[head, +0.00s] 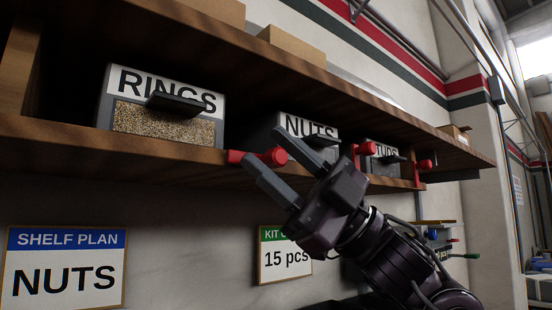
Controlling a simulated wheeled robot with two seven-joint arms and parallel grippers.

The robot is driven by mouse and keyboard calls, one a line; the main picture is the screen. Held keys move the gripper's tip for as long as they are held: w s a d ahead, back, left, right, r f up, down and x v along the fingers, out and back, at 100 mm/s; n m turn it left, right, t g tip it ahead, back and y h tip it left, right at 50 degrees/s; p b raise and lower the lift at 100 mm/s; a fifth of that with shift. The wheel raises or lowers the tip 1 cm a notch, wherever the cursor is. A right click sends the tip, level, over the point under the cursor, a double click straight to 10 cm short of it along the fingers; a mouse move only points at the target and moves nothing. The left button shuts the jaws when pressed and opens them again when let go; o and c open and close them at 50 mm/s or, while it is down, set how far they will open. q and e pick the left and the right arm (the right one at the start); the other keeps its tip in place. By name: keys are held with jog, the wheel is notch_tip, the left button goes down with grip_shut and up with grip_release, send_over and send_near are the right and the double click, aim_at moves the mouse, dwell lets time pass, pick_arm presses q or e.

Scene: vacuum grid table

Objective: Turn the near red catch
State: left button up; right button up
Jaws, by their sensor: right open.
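The near red catch (273,157) sits on the front edge of the wooden shelf, between the RINGS and NUTS bins, with its bar lying roughly level. My right gripper (266,147) is open, its two dark fingers pointing up and left at the catch. In the head view the catch's right end shows between the fingers; I cannot tell whether they touch it. A second red catch (361,151) is farther along, right of the NUTS bin. A third red catch (422,169) is near the far end. My left gripper is not in view.
The shelf (60,135) holds the RINGS bin (165,124), the NUTS bin (300,124), partly hidden by my gripper, and the STUDS bin (384,160). An upper board (190,40) overhangs them. A SHELF PLAN sign (65,268) reading NUTS and a kit card (275,255) hang below.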

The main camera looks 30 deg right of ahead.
jog(key=b+v, duration=0.5)
jog(key=v, duration=0.2)
jog(key=shift+d+f, duration=0.2)
jog(key=shift+d, duration=0.1)
jog(key=shift+s, duration=0.1)
